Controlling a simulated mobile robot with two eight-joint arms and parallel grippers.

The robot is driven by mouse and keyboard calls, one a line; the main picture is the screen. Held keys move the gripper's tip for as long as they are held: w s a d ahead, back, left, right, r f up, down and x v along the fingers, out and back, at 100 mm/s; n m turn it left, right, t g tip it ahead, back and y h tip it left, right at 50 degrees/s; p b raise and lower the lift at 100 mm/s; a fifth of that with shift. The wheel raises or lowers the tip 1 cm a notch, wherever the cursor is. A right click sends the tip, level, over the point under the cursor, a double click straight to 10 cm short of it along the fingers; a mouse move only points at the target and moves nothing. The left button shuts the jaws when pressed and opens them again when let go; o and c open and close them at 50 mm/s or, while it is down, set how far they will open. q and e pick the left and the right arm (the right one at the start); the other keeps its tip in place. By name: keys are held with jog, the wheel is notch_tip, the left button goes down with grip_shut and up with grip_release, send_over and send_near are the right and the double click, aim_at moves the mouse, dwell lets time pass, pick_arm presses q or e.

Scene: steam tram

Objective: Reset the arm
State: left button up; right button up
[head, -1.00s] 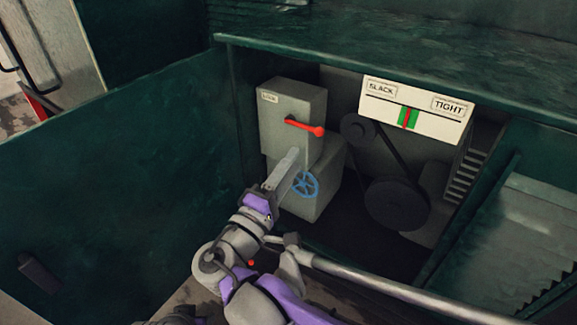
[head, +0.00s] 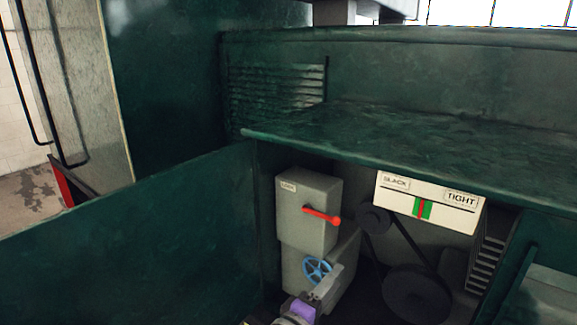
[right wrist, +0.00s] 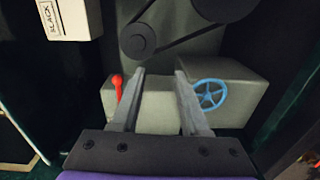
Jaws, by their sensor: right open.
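My right gripper (head: 325,287) shows at the bottom of the head view, in front of the grey machine boxes. In the right wrist view its two fingers (right wrist: 158,100) are apart with nothing between them. A blue handwheel (head: 317,270) sits on the lower grey box, just above the gripper in the head view; it also shows right of the fingers in the wrist view (right wrist: 210,94). A red lever (head: 322,216) sticks out to the right from the upper grey box (head: 308,190). My left gripper is not in view.
A white SLACK/TIGHT gauge (head: 430,203) has its red pointer on the green band. A belt on two dark pulleys (head: 416,294) runs below it. A green panel (head: 130,240) stands at left, and a green ledge (head: 400,140) overhangs the recess.

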jog(key=s+d+f+m+g+y, duration=0.2)
jog(key=s+d+f+g, duration=0.25)
jog(key=d+f, duration=0.45)
jog(key=s+f+m+g+y, duration=0.3)
jog(key=s+f+m+y, duration=0.5)
jog(key=s+f, duration=0.4)
jog(key=shift+s+f+g+y, duration=0.3)
jog(key=shift+s+f+g, duration=0.1)
jog(key=shift+s, duration=0.25)
jog(key=shift+a+f, duration=0.1)
